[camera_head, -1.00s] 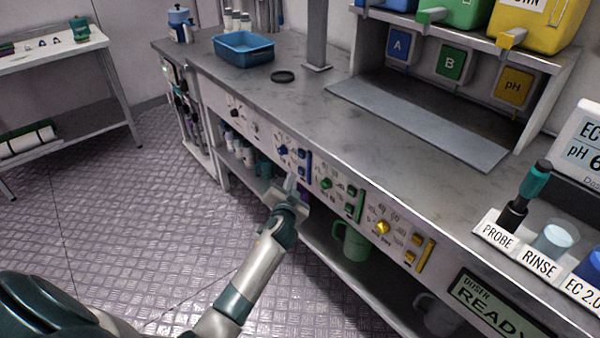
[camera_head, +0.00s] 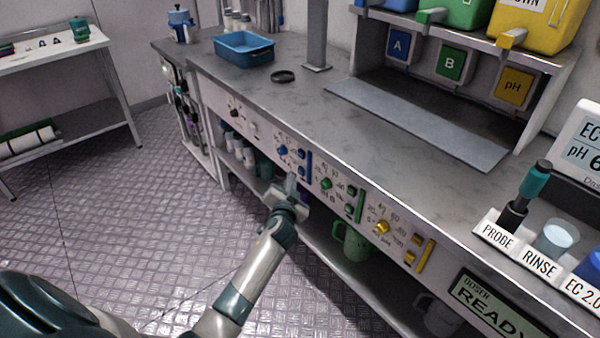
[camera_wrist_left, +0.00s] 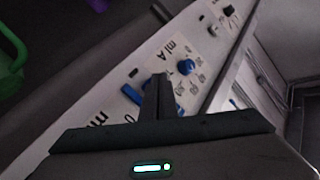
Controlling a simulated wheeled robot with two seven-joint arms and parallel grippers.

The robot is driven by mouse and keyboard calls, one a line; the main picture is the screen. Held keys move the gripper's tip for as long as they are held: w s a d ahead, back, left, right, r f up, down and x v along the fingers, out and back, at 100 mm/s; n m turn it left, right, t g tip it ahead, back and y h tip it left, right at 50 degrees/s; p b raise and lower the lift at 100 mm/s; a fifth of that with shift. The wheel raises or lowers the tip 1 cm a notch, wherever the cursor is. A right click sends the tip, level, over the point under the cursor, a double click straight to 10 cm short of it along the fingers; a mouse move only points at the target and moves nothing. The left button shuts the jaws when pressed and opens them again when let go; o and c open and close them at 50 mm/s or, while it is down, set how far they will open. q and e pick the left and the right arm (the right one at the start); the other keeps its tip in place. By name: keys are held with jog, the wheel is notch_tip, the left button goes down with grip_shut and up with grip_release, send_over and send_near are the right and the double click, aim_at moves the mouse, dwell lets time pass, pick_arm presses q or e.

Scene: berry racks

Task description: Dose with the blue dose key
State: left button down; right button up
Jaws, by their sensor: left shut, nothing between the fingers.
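The blue controls sit on the bench's front panel: a round blue knob (camera_head: 282,150), two small blue keys, upper (camera_head: 301,154) and lower (camera_head: 302,171), and an upright blue strip. I cannot tell from labels which key is the dose key. My left gripper (camera_head: 291,181) is shut and empty, its fingertips pointing at the panel just below the blue controls. In the left wrist view the shut fingers (camera_wrist_left: 163,98) overlap the blue controls and partly hide them; the blue knob (camera_wrist_left: 187,66) shows beyond. Contact cannot be made out. My right gripper is not in view.
Green knob (camera_head: 326,184) and yellow knob (camera_head: 382,228) groups lie to the right on the same panel. The doser display (camera_head: 490,308) reads READY. A green mug (camera_head: 352,242) stands on the shelf under the panel. The floor left of my arm is clear.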

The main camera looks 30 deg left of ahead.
pick_arm(q)
jog(key=shift+w, duration=0.1)
dwell(0.6)
jog(key=shift+w+d, duration=0.15)
jog(key=shift+w, duration=0.15)
jog(key=shift+w+d+b, duration=0.15)
jog(key=shift+w+b, duration=0.25)
jog(key=shift+w, duration=0.05)
dwell(0.8)
jog(key=shift+s, duration=0.1)
dwell(0.3)
jog(key=shift+s+a+p, duration=0.3)
jog(key=shift+s+p, duration=0.1)
jog(key=shift+s, duration=0.35)
jog(key=s, duration=0.1)
jog(key=s+a+p, duration=0.1)
jog(key=s, duration=0.1)
jog(key=s+a, duration=0.1)
jog(key=shift+s+p, duration=0.3)
jog(key=shift+p, duration=0.1)
